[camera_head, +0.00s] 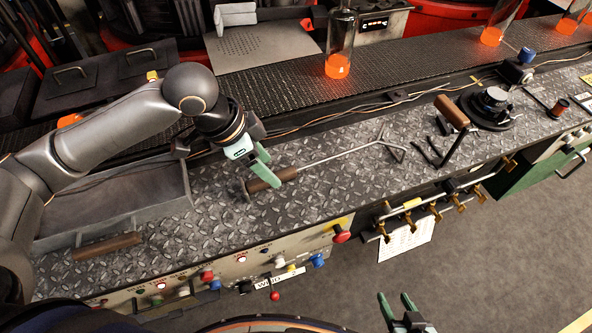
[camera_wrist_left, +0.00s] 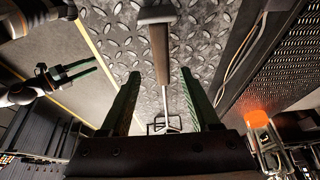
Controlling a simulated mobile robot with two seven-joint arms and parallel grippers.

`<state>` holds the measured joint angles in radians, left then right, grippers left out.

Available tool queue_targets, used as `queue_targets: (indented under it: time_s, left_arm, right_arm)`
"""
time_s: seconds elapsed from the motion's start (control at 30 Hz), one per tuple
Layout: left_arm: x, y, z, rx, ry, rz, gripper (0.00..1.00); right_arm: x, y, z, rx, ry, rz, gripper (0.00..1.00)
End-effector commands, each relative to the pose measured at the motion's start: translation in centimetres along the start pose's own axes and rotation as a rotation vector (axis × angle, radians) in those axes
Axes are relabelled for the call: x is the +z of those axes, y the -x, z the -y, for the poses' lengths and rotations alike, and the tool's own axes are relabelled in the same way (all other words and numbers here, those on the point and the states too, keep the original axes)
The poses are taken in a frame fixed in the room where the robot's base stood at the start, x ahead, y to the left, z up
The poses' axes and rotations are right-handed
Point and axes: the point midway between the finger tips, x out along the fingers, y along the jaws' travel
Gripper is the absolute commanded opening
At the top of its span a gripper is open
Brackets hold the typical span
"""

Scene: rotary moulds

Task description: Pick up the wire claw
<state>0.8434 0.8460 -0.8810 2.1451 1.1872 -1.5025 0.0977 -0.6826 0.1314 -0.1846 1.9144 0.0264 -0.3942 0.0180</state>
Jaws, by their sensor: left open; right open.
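The wire claw lies on the diamond-plate bench top, with a brown handle (camera_head: 274,180) at its left end and a thin metal rod running right to bent prongs (camera_head: 391,146). My left gripper (camera_head: 264,167) is open at the handle and partly covers it. In the left wrist view, the handle (camera_wrist_left: 159,52) and rod run down the picture between the two green fingers (camera_wrist_left: 160,103), with the wire prongs low between them. I cannot tell how far the fingers reach down beside the handle. My right gripper (camera_head: 396,304) is open and empty in front of the bench.
A second brown-handled tool (camera_head: 452,112) with dark bent rods stands to the right, near a round black device (camera_head: 487,108). A grey tray (camera_head: 130,208) is at left, with a brown handle (camera_head: 106,247) before it. Glowing orange glass (camera_head: 338,66) stands on the belt behind.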

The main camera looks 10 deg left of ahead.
Motion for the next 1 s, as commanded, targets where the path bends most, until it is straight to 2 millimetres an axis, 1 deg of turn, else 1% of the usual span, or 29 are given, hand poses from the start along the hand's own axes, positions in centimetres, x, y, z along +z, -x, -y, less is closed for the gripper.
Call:
queue_targets:
  time_s: [0.33, 0.43, 0.67, 1.0]
  left_arm:
    - [0.1, -4.6, 0.2, 0.002, -0.001, 0.0, 0.62]
    - [0.1, -5.2, 0.2, 0.0, -0.001, 0.0, 0.62]
    - [0.0, -5.2, 0.2, -0.001, -0.002, -0.001, 0.61]
    - [0.0, -5.2, 0.2, 0.0, -0.002, -0.001, 0.23]
  right_arm:
    - [0.2, -0.2, 0.0, 0.0, 0.0, -0.001, 0.55]
    - [0.1, -0.3, 0.0, 0.0, 0.0, -0.002, 0.55]
    - [0.1, -0.3, -0.1, 0.001, 0.0, -0.003, 0.55]
    - [0.1, -0.3, -0.1, 0.001, 0.0, -0.003, 0.55]
